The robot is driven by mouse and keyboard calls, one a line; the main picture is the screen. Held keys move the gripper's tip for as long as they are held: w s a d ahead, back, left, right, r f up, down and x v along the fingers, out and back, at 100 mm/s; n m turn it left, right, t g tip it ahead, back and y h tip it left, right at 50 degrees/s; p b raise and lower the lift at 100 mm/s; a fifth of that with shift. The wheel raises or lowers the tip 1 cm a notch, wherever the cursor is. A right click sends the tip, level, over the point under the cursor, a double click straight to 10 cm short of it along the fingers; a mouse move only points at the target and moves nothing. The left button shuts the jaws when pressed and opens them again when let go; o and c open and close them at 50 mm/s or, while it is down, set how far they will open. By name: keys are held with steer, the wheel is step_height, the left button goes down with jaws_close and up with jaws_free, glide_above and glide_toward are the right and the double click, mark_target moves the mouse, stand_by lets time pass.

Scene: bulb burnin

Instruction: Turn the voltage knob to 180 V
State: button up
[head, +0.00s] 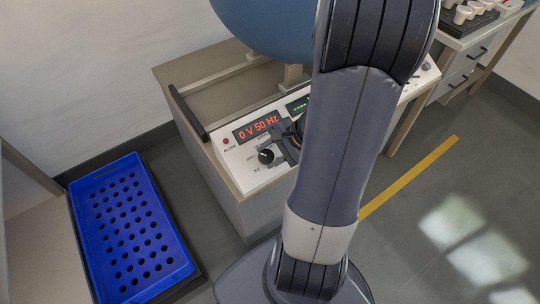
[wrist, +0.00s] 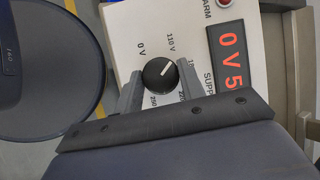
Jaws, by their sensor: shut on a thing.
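The black round voltage knob (wrist: 160,76) sits on the white panel, and it also shows in the head view (head: 266,156). Its white pointer line aims between the 110 V label (wrist: 171,43) and a partly hidden label beside it. My gripper (wrist: 160,86) is shut on the knob, one grey finger on each side. In the head view my gripper (head: 285,150) is at the panel, partly hidden by my arm. The red display (head: 258,127) reads 0 V 50 Hz. A finger covers part of the scale.
A red alarm lamp (head: 226,141) is left of the display. A black handle bar (head: 187,112) runs along the cabinet's left edge. A blue crate with holes (head: 165,275) stands at lower left. A large blue round body (head: 265,25) is above the cabinet.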

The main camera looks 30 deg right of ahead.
steer(key=m+t+b, duration=0.2)
steer(key=m, duration=0.2)
steer(key=shift+s+f+m, duration=0.1)
steer(key=shift+f+m, duration=0.05)
steer(key=shift+m, duration=0.15)
steer(key=shift+a+m+t+h+b, duration=0.1)
steer(key=shift+m+t+h+b, duration=0.6)
steer(key=shift+m, duration=1.4)
steer(key=o, duration=1)
steer(key=shift+s, duration=0.1)
steer(key=p+v, duration=0.3)
steer(key=v, duration=0.8)
steer(key=shift+f+p, duration=0.1)
steer(key=shift+p, duration=0.3)
steer(key=shift+b+x, duration=1.8)
steer(key=shift+x, duration=3.65)
